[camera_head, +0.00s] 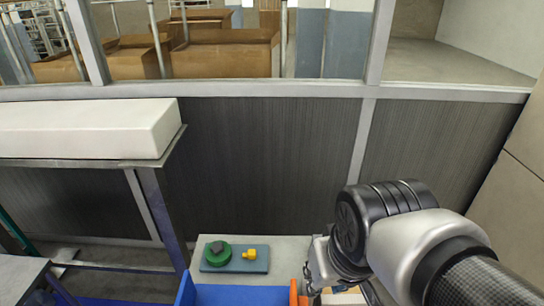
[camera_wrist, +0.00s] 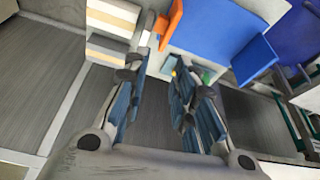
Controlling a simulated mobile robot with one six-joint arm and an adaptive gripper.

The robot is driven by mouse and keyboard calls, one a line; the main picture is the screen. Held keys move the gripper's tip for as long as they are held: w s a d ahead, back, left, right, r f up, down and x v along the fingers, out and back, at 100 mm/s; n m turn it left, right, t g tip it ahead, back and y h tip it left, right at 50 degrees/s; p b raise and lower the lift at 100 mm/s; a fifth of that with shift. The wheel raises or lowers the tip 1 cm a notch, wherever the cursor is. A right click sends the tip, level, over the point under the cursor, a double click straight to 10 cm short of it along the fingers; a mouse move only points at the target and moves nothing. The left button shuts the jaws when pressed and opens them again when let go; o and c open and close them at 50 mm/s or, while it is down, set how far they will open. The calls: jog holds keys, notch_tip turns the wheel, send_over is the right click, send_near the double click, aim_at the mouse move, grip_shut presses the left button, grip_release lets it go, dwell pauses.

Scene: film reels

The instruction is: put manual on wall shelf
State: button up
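I cannot clearly pick out the manual or the wall shelf in either view. An upright orange piece (camera_head: 294,291) stands by the blue bin, and it also shows in the wrist view (camera_wrist: 171,22); I cannot tell what it is. A pale banded block (camera_wrist: 113,18) lies beside it, mostly hidden by my arm in the head view. In the wrist view my gripper (camera_wrist: 155,75) is open, its two fingers apart, with nothing held between them. In the head view my arm hides most of it.
A blue bin (camera_head: 240,295) stands at the table's near side. Behind it a blue-grey board (camera_head: 236,267) carries a green round piece (camera_head: 217,253) and a yellow piece (camera_head: 249,254). A metal bench (camera_head: 100,163) with a long white block (camera_head: 85,129) stands left. A dark panelled wall (camera_head: 265,160) is behind.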

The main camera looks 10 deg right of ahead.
jog(key=s, duration=0.2)
jog(key=s+r, duration=0.1)
jog(key=shift+s+a+t, duration=0.25)
jog(key=shift+s+t, duration=0.15)
jog(key=shift+o, duration=0.7)
jog(key=shift+s, duration=0.1)
jog(key=shift+o, duration=0.6)
jog(key=shift+r, duration=0.1)
jog(key=shift+o, duration=0.5)
jog(key=w+d+f+g, duration=0.1)
jog(key=w+g, duration=0.1)
jog(key=w, duration=0.7)
jog(key=shift+w+d+f+m+p, duration=0.2)
jog(key=shift+d+m+p, duration=0.1)
jog(key=shift+d+p, duration=0.1)
jog(key=w+d+f+m+g, duration=0.1)
jog(key=w+d+f+g, duration=0.2)
jog(key=w+f, duration=0.65)
notch_tip(320, 180, down, 12)
jog(key=b, duration=0.3)
jog(key=shift+w+b, duration=0.15)
jog(key=shift+b, duration=0.25)
notch_tip(320, 180, down, 5)
jog(key=b, duration=0.2)
jog(key=shift+f+b, duration=0.15)
jog(key=shift+b, duration=0.15)
